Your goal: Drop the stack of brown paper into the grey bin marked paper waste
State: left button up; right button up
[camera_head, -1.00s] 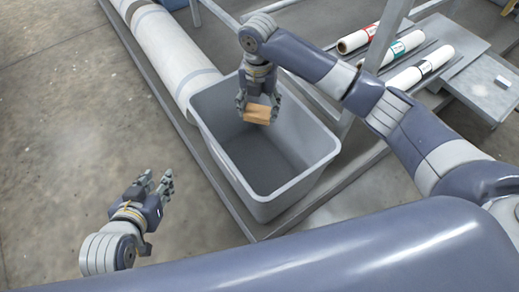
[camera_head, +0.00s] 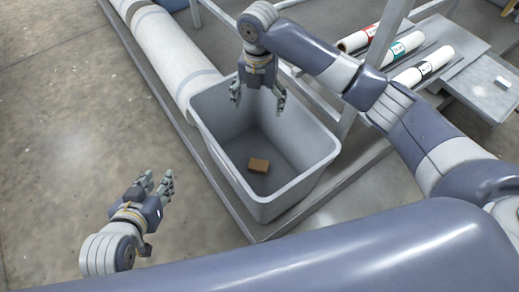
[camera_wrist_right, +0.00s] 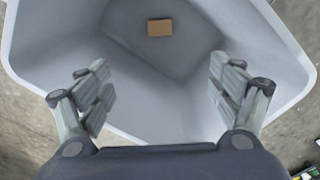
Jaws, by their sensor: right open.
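The stack of brown paper (camera_head: 259,165) is inside the grey bin (camera_head: 297,187), low down near its floor, apart from any gripper. In the right wrist view the brown stack (camera_wrist_right: 160,27) shows beyond my fingers, within the bin (camera_wrist_right: 292,45). My right gripper (camera_head: 257,98) is open and empty above the far part of the bin; its spread fingers (camera_wrist_right: 158,92) also show in the wrist view. My left gripper (camera_head: 158,183) is empty, left of the bin over the floor, with its fingers apart. No marking on the bin can be read.
A large white roll (camera_head: 170,50) lies behind the bin at the left. Several smaller rolls (camera_head: 421,68) lie on a rack at the right. A grey metal frame (camera_head: 222,187) runs along the bin's left side. Bare concrete floor (camera_head: 70,110) is clear at the left.

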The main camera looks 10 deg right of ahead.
notch_tip(320, 180, up, 9)
jog(key=shift+r, duration=0.15)
dwell(0.5)
